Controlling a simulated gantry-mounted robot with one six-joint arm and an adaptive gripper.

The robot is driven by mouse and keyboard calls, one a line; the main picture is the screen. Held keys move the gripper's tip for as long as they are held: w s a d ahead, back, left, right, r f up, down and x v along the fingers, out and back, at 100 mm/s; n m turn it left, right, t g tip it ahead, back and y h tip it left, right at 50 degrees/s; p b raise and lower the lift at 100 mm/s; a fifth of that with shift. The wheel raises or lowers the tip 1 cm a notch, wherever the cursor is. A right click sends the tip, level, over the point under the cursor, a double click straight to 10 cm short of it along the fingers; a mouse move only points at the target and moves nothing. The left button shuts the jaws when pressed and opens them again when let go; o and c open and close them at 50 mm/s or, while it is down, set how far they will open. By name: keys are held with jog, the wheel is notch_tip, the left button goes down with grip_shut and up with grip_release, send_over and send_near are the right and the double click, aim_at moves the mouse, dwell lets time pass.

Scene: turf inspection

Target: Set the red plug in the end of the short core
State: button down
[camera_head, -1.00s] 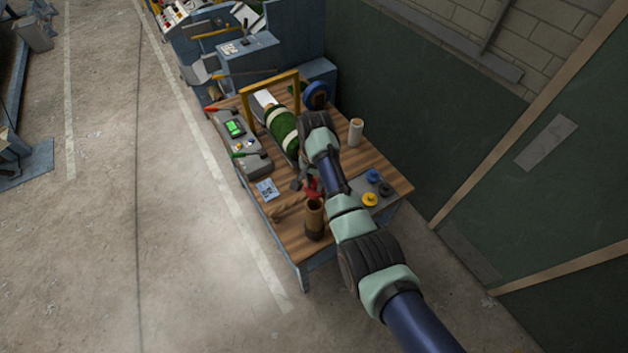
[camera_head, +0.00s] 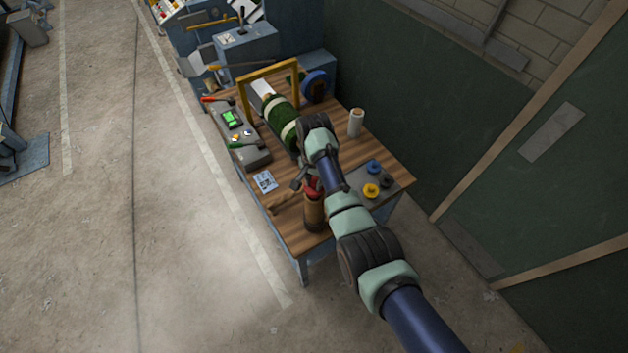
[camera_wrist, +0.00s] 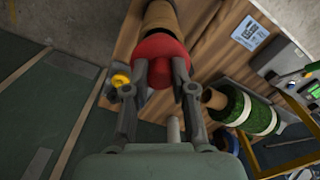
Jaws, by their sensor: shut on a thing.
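The red plug (camera_wrist: 158,56) is between the two fingers of my gripper (camera_wrist: 160,84), which is shut on it. The short core (camera_head: 314,214) is a brown tube standing upright near the table's front edge. In the head view the red plug (camera_head: 312,187) is right at the core's top end, under my gripper (camera_head: 306,181). In the wrist view the plug overlaps the core (camera_wrist: 163,16) and covers its near end. I cannot tell whether the plug is inside the core or just above it.
The wooden table (camera_head: 285,226) also holds a banded green turf roll (camera_head: 283,117), a yellow frame (camera_head: 243,100), a grey control box (camera_head: 250,152), a printed card (camera_head: 265,181) and a pale upright roll (camera_head: 356,123). Yellow (camera_head: 371,190), blue (camera_head: 374,166) and black plugs lie on a grey mat.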

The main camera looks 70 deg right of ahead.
aim_at(314, 188)
jog(key=shift+f+b, duration=1.2)
jog(key=shift+f, duration=0.55)
jog(key=c, duration=0.9)
grip_release()
notch_tip(314, 188, up, 12)
jog(key=shift+r, duration=0.1)
